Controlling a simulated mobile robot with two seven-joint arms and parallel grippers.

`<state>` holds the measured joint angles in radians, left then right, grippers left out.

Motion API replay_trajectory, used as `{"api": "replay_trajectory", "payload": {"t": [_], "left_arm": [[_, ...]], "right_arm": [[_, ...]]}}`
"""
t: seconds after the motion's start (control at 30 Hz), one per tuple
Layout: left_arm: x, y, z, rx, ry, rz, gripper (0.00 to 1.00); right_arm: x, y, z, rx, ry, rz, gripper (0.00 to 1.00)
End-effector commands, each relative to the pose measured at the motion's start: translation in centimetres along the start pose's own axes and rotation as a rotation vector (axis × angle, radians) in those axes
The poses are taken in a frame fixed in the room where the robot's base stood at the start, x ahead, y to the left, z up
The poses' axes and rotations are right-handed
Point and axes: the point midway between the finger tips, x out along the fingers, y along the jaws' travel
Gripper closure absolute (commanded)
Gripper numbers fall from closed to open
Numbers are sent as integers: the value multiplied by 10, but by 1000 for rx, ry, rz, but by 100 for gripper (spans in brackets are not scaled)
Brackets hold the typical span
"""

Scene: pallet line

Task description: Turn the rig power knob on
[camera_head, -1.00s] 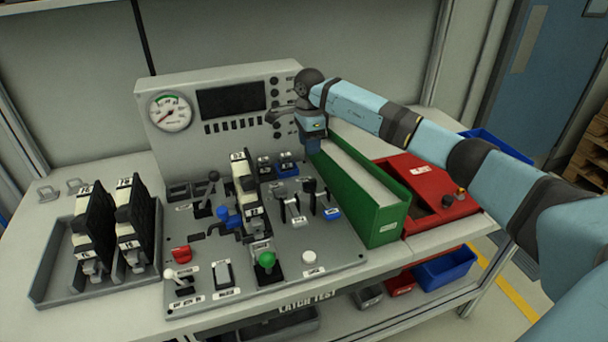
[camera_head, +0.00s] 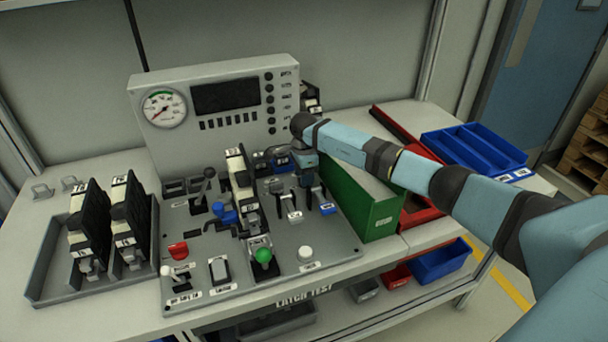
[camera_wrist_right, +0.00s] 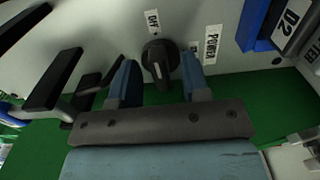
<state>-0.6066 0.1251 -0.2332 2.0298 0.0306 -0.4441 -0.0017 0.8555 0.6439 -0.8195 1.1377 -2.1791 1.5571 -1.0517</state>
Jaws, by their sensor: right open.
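The power knob (camera_wrist_right: 159,57) is a round black knob with a raised grip and a small pale mark. The labels OFF and POWER stand beside it in the right wrist view. My right gripper (camera_wrist_right: 160,78) is open, with one blue finger on each side of the knob. I cannot tell whether the fingers touch it. In the head view my right gripper (camera_head: 303,163) is over the back right of the grey rig panel (camera_head: 325,240), beside the green bin. The knob cannot be made out there. My left gripper is not in view.
The green bin (camera_head: 383,222) stands close to the right of my gripper. Black-handled levers (camera_wrist_right: 55,80) are close on the other side in the wrist view. A blue holder marked D2 (camera_wrist_right: 262,27) is also near. The upright gauge box (camera_head: 160,140) stands behind.

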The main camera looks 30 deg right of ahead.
Motion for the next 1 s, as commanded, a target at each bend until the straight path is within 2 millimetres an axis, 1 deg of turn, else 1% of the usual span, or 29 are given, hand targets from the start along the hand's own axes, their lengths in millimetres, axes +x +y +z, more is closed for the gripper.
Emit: {"api": "replay_trajectory", "payload": {"t": [0.03, 0.07, 0.1, 0.17, 0.2, 0.23, 0.27, 0.47, 0.67, 0.87, 1.0], "left_arm": [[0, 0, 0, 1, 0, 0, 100], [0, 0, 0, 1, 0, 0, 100], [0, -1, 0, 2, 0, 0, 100], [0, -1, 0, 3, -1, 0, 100], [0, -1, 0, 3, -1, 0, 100], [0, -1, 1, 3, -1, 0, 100], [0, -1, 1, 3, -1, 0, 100], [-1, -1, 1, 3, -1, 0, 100], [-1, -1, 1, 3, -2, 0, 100], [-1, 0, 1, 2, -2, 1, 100], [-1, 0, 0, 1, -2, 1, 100]], "right_arm": [[0, 0, 0, 0, 0, 0, 57], [0, 0, 0, 0, 0, 0, 60], [0, 0, 0, 0, 0, 0, 69], [0, 0, 0, 0, 0, 0, 83], [0, 0, 0, 0, 0, 0, 92], [0, 0, 0, 0, 0, 0, 99], [0, 0, 0, 0, 0, 0, 100], [0, 0, 0, 6, 0, 0, 100], [0, 0, -1, 59, 2, 0, 100], [-1, -1, -1, 185, 2, -1, 100], [-1, -1, -1, 308, 2, 0, 100]]}}
